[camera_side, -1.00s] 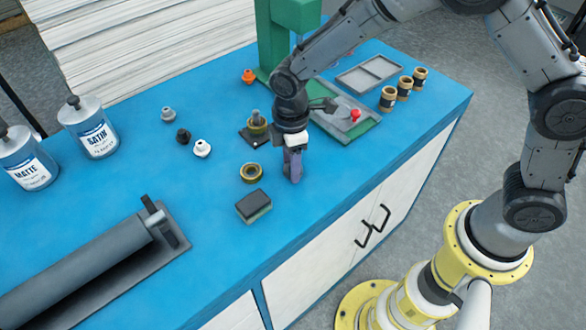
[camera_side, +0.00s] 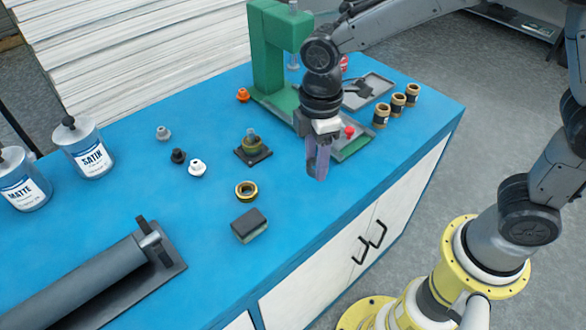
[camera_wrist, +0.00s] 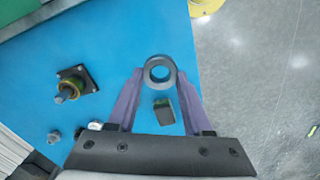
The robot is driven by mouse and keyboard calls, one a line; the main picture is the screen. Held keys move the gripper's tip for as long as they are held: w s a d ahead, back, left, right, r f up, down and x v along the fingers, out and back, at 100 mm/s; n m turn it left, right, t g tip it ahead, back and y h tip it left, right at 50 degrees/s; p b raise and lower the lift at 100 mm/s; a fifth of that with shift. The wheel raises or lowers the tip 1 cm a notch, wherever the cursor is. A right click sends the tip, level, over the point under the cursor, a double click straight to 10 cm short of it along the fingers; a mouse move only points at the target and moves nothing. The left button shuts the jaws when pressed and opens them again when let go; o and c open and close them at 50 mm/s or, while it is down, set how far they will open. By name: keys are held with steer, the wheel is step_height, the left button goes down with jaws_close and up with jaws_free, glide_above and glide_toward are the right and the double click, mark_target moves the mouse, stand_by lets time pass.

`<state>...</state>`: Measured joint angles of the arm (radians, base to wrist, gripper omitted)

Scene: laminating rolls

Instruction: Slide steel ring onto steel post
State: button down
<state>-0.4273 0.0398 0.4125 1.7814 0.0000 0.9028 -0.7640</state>
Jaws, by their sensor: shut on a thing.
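My gripper (camera_wrist: 159,76) is shut on the steel ring (camera_wrist: 159,73), a grey ring with its hole facing the wrist camera. In the side view my gripper (camera_side: 318,172) hangs above the right part of the blue bench; its fingers hide the ring there. The steel post (camera_side: 251,135) stands upright on a square black base, to the left of my gripper and apart from it. In the wrist view the post (camera_wrist: 68,92) is to the left of the fingers, with an olive-gold collar around its lower part. Nothing touches the post's grey top.
A brass-coloured ring (camera_side: 246,190) and a dark-topped block (camera_side: 249,224) lie in front of the post. A white knob (camera_side: 197,168) and a black knob (camera_side: 178,156) are to its left. A green press (camera_side: 265,60) stands behind. Open bench lies between my gripper and the post.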

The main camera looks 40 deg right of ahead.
steer(key=s+d+r, duration=0.3)
steer(key=s, duration=0.3)
steer(key=w+a+r, duration=0.4)
steer(key=w+r, duration=0.4)
steer(key=w, duration=0.5)
glide_toward(248, 130)
steer(key=shift+f, duration=3.05)
steer(key=shift+f, duration=1.8)
steer(key=shift+c, duration=1.2)
jaws_free()
